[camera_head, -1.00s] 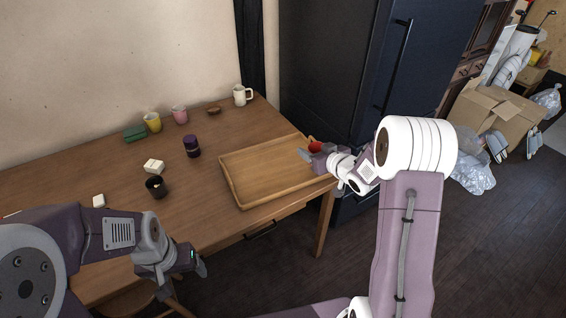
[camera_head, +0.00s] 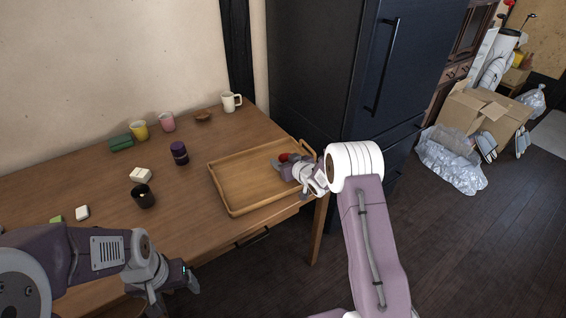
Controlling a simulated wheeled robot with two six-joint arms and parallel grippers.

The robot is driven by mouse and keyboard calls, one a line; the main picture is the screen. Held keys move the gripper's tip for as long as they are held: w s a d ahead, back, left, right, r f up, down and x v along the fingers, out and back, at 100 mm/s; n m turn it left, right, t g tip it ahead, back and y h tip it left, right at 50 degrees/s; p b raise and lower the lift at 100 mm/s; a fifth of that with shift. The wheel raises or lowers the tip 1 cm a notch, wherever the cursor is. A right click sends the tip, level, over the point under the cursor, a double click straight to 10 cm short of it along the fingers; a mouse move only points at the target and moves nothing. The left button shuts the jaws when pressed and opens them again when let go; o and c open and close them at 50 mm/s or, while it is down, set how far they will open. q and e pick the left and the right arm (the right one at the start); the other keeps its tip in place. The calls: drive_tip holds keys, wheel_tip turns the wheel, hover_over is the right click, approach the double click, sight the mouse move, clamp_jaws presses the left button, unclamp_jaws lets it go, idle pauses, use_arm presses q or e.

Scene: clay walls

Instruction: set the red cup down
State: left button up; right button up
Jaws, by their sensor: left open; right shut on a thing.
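The red cup (camera_head: 284,157) is mostly hidden behind my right gripper; only a small red part shows. My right gripper (camera_head: 284,164) is shut on it, over the right part of the wooden tray (camera_head: 232,212). I cannot tell whether the cup touches the tray floor. My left gripper (camera_head: 176,297) is open and empty, in front of the table's near edge and away from the cup.
The rest of the tray is empty. On the wooden table (camera_head: 107,182) stand a dark purple jar (camera_head: 179,153), a black cup (camera_head: 143,196), a yellow cup (camera_head: 140,131), a pink cup (camera_head: 167,122) and a white mug (camera_head: 231,102). A dark fridge (camera_head: 335,70) stands behind the tray.

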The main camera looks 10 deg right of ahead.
drive_tip(key=shift+r, duration=0.1)
drive_tip(key=shift+f, duration=0.2)
drive_tip(key=o, duration=1.5)
drive_tip(key=shift+r, duration=0.1)
